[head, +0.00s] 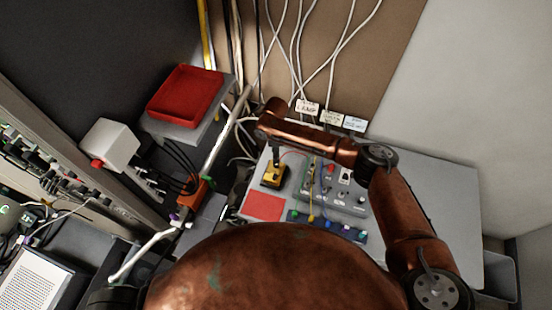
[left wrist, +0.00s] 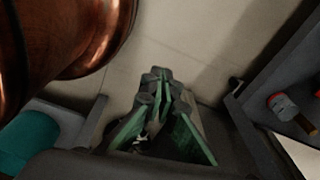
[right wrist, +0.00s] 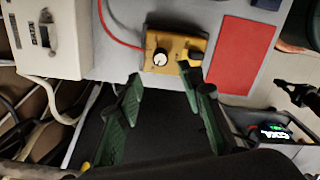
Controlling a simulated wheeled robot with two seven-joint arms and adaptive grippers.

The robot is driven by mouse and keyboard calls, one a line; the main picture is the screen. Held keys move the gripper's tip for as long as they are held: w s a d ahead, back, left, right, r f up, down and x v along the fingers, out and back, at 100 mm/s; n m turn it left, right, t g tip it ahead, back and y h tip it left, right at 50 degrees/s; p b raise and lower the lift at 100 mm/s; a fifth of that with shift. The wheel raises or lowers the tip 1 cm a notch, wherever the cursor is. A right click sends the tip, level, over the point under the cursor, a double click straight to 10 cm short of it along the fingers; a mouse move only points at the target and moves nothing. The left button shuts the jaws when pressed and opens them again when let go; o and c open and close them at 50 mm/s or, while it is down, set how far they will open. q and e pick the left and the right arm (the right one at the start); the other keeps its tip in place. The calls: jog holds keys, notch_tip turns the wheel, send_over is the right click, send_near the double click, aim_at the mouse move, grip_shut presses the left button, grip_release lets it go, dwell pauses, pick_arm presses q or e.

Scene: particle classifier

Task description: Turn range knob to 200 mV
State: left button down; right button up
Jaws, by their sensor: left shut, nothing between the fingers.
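A small yellow box (head: 274,173) stands on the grey table (head: 440,200). In the right wrist view the yellow box (right wrist: 176,50) carries a white round knob (right wrist: 160,57) and a second dark-and-yellow part at its right. The scale markings are too small to read, so I cannot tell where the knob points. My right gripper (right wrist: 166,88) is open and empty, its fingers apart and apparently short of the box. In the head view its dark end (head: 277,156) is over the box. My left gripper (left wrist: 160,78) is shut and empty above the floor, away from the table.
A red square (head: 263,207) lies near the yellow box. A white box (right wrist: 52,38) stands close by. A red tray (head: 186,93), cables and equipment fill the left side.

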jog(key=f, duration=0.7)
jog(key=shift+d+f, duration=0.15)
jog(key=shift+d, duration=0.1)
jog(key=shift+c, duration=0.5)
grip_shut()
